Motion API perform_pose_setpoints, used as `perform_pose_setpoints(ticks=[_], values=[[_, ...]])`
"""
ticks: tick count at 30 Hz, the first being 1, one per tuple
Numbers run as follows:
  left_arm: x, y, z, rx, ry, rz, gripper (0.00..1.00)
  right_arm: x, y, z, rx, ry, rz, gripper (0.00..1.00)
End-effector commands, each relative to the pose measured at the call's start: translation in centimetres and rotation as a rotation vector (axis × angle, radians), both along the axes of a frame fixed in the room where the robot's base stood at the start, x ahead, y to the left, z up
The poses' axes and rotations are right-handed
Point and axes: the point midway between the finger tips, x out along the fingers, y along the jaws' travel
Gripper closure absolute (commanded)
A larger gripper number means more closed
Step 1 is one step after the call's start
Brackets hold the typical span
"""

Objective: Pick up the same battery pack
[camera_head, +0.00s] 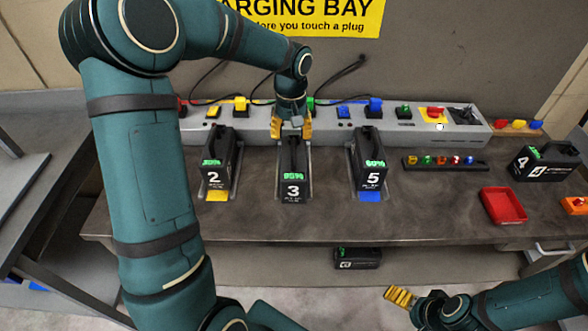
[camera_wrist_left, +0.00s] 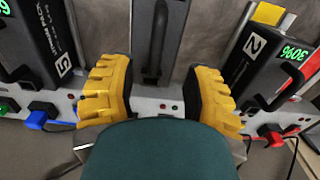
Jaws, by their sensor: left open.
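Black battery pack 3 (camera_head: 293,185), with a green display that seems to read 95%, stands in the middle dock. My left gripper (camera_head: 291,128) is open above and behind its top end. In the left wrist view the open yellow fingers (camera_wrist_left: 160,95) lie either side of the line of the pack's dark handle (camera_wrist_left: 159,45), apart from it. Battery pack 2 (camera_head: 215,178), 30%, stands to the left and pack 5 (camera_head: 372,178), 60%, to the right. My right gripper (camera_head: 398,296) is low at the front right, empty; its finger opening is unclear.
A grey charger strip (camera_head: 460,122) with coloured plugs and cables runs along the back. Another pack (camera_head: 357,258) sits below the bench. The front bench strip is clear.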

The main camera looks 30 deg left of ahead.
Motion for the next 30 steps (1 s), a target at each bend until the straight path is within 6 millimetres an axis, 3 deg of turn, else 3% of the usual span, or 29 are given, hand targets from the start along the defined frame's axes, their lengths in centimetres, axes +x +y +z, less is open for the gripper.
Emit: perform_pose_setpoints(ticks=[5, 14, 22, 26, 27, 30], values=[[0.1, -0.1, -1.0, -0.001, 0.002, -0.001, 0.51, -0.1, 0.0, -0.1, 0.000, 0.001, 0.001, 0.00], [0.5, -0.3, -5.1, 0.000, 0.002, 0.000, 0.51, -0.2, 0.1, -0.7, 0.001, 0.005, 0.004, 0.00], [0.5, -0.3, -5.3, 0.000, -0.001, 0.000, 0.48, -0.2, 0.1, -0.6, 0.002, 0.006, 0.004, 0.00], [0.5, -0.3, -5.3, 0.000, -0.001, 0.000, 0.94, -0.2, 0.1, -0.6, 0.001, 0.005, 0.004, 0.00], [0.5, -0.3, -5.3, 0.001, -0.001, 0.000, 1.00, -0.2, 0.1, -0.6, 0.001, 0.005, 0.004, 0.00], [0.5, -0.3, -5.3, 0.000, -0.001, -0.001, 1.00, -0.2, 0.1, -0.6, 0.001, 0.005, 0.004, 0.00]])
